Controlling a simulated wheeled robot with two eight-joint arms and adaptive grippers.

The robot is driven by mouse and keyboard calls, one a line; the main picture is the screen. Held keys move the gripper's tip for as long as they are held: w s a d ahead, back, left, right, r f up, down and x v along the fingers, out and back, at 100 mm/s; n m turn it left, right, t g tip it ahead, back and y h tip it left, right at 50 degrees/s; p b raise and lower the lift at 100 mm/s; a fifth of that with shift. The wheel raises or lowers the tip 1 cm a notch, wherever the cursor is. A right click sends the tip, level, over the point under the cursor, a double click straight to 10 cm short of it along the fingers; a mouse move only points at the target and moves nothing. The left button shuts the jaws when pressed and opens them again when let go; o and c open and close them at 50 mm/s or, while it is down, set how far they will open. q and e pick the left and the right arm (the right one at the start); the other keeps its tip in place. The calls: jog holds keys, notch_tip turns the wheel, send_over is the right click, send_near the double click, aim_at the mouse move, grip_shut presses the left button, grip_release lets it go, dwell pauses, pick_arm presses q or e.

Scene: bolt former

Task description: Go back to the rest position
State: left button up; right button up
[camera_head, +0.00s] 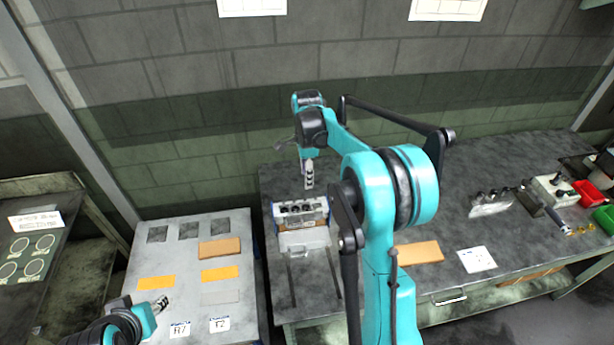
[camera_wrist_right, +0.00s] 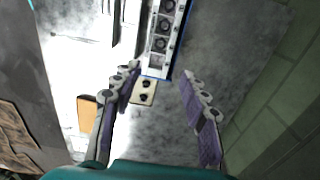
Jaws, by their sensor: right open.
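My right arm reaches up and over the bench from the lower middle of the head view. Its gripper (camera_head: 309,182) points down just above and behind a grey block with a row of dark round openings (camera_head: 302,208). In the right wrist view my right gripper (camera_wrist_right: 158,84) has its two fingers spread wide with nothing between them. The block also shows there (camera_wrist_right: 163,38), beyond the fingertips and apart from them. My left gripper (camera_head: 160,304) is low at the left, over the light table; its jaws are too small to judge.
The light table (camera_head: 240,222) bears orange and tan plates and white labels. A brick wall stands behind.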

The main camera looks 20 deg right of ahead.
jog(key=s+a+r+n+t+b, duration=0.25)
jog(key=s+a+n+b, duration=0.4)
jog(key=s+n, duration=0.45)
jog(key=s+a+f+n+t+b, duration=0.2)
jog(key=s+f+n, duration=0.2)
jog(key=s, duration=0.3)
jog(key=s+a+f+n+t+b, duration=0.2)
jog(key=s+a+f+n, duration=0.1)
jog(key=s+n, duration=0.3)
jog(key=shift+s+f+t, duration=0.35)
jog(key=shift+s+f, duration=0.1)
jog(key=shift+f, duration=0.3)
